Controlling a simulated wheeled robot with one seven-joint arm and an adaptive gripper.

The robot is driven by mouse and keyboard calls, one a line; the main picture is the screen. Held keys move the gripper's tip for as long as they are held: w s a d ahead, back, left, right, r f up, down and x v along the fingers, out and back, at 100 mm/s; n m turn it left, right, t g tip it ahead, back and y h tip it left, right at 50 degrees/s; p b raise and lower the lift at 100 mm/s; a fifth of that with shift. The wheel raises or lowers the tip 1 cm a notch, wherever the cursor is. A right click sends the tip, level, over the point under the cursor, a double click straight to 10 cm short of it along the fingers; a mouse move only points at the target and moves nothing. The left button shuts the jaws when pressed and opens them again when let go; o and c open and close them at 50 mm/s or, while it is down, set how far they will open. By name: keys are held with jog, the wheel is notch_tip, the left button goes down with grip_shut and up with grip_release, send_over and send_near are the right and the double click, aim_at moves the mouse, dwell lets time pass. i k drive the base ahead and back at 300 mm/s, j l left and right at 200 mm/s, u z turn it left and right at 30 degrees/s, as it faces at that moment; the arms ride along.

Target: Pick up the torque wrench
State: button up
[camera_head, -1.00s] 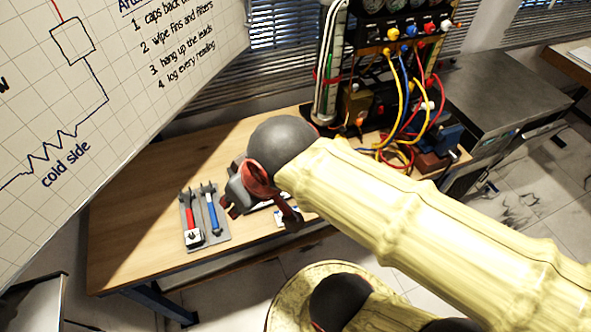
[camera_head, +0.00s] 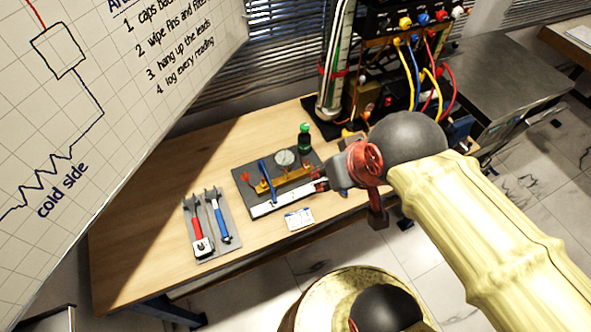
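Two wrench-like tools lie side by side on a small grey mat (camera_head: 233,244) at the table's left front. One has a red handle (camera_head: 196,229) with a pale block at its near end. The other has a blue handle (camera_head: 222,224). Both have grey forked heads pointing away; I cannot tell for sure which is the torque wrench. My gripper (camera_head: 343,187) is well to the right of them, above the right end of the dark gauge board. It seems empty, and its finger opening does not show clearly.
The dark board (camera_head: 245,176) carries a round gauge (camera_head: 285,158), a brass-coloured block and a blue bar. A green-black bottle (camera_head: 304,138) and a white card (camera_head: 299,219) are near it. A rig with coloured hoses stands behind. A whiteboard (camera_head: 100,60) hangs over the left.

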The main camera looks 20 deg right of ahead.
aim_at(191, 204)
jog(key=u, duration=1.25)
jog(key=i+z, duration=0.4)
jog(key=i+l, duration=0.05)
